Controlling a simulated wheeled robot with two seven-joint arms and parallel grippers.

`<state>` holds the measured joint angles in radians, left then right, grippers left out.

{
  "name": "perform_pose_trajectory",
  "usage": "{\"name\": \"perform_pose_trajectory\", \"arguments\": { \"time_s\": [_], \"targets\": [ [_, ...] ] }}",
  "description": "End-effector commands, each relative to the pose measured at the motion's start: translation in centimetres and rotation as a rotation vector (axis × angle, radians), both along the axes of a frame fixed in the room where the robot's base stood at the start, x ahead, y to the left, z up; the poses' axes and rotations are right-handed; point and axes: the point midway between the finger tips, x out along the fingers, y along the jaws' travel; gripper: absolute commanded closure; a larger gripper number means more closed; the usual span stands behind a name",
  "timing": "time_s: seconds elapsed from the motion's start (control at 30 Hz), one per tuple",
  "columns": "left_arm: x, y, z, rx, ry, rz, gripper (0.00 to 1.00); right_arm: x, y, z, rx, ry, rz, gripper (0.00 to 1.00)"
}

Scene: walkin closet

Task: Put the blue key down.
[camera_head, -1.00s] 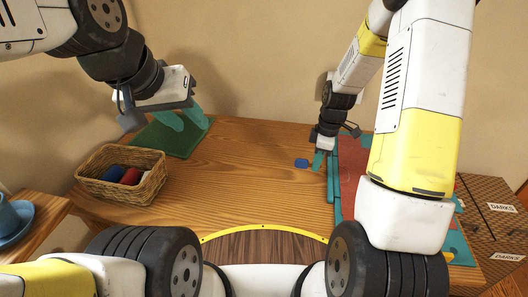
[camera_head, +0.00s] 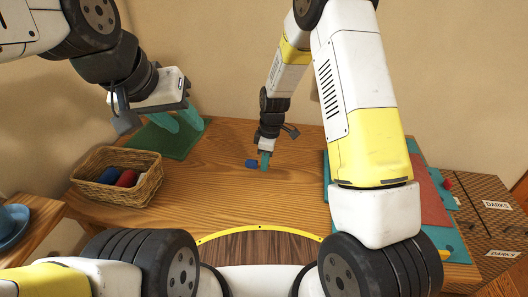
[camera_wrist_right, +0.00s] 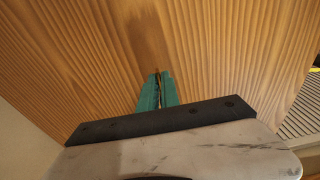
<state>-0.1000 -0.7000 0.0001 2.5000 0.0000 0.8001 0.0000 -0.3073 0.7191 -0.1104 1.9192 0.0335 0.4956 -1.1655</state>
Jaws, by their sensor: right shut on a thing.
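The blue key (camera_head: 251,163) shows as a small blue piece at the tips of my right gripper (camera_head: 264,166), over the middle of the wooden table (camera_head: 220,195). My right gripper is shut on the key and points down. In the right wrist view, the teal fingertips (camera_wrist_right: 157,78) are close together with a thin gold-brown sliver between them; the blue part is hidden there. I cannot tell whether the key touches the table. My left gripper (camera_head: 190,127) is open and empty over the green mat (camera_head: 158,141).
A wicker basket (camera_head: 118,192) holding red and blue things stands at the left. A teal and red board (camera_head: 428,192) lies at the right, partly hidden by my right arm. The table's middle is largely clear.

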Motion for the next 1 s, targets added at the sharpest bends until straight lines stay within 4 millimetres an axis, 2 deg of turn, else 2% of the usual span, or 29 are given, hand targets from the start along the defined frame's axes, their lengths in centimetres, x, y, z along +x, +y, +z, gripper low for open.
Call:
{"name": "perform_pose_trajectory", "arguments": {
  "time_s": [0.03,0.13,0.47,0.6,1.0],
  "targets": [
    [0.0,0.0,0.0,0.0,0.0,0.0,0.63,-0.1,0.0,-1.0,-0.002,0.005,0.0,1.0],
    [0.0,0.0,0.0,0.0,0.0,0.0,0.63,-0.1,0.0,-2.0,-0.001,0.002,0.0,1.0],
    [0.0,0.0,0.0,0.0,0.0,0.0,0.63,-0.1,0.0,-2.2,0.0,0.002,0.0,1.0],
    [0.0,0.0,0.0,0.0,0.0,0.0,0.63,0.0,0.0,-2.2,0.0,0.001,0.0,0.72],
    [0.0,0.0,0.0,0.0,0.0,0.0,0.63,0.0,0.0,-1.7,0.001,0.0,0.001,0.72]
  ]
}}
